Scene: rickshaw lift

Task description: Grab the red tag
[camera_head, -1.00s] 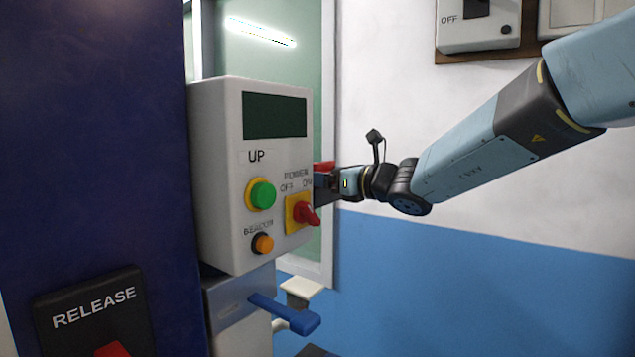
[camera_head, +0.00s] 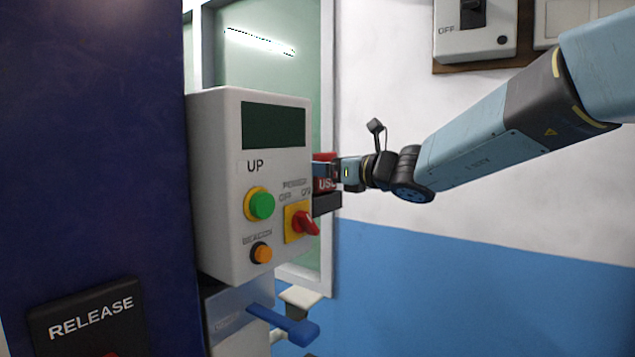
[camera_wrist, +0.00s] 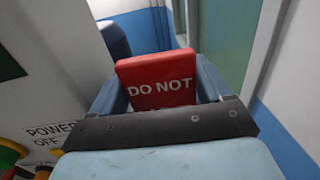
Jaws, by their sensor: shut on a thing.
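The red tag (camera_wrist: 157,80) shows in the wrist view with white letters reading "DO NOT"; its lower part is hidden behind the dark bar of my gripper. My gripper (camera_wrist: 160,86) is shut on the tag, with one blue-grey finger on each side of it. In the head view the red tag (camera_head: 327,184) shows in part at the right side of the white control box, with some white lettering. My gripper (camera_head: 326,170) is there, beside the box.
The white control box (camera_head: 225,170) carries a green button (camera_head: 262,206), an orange button (camera_head: 261,252) and a red rotary switch (camera_head: 306,224). A blue lever (camera_head: 285,325) sticks out below. A dark blue column (camera_head: 90,150) stands at left. Open room lies before the wall (camera_head: 480,270) at right.

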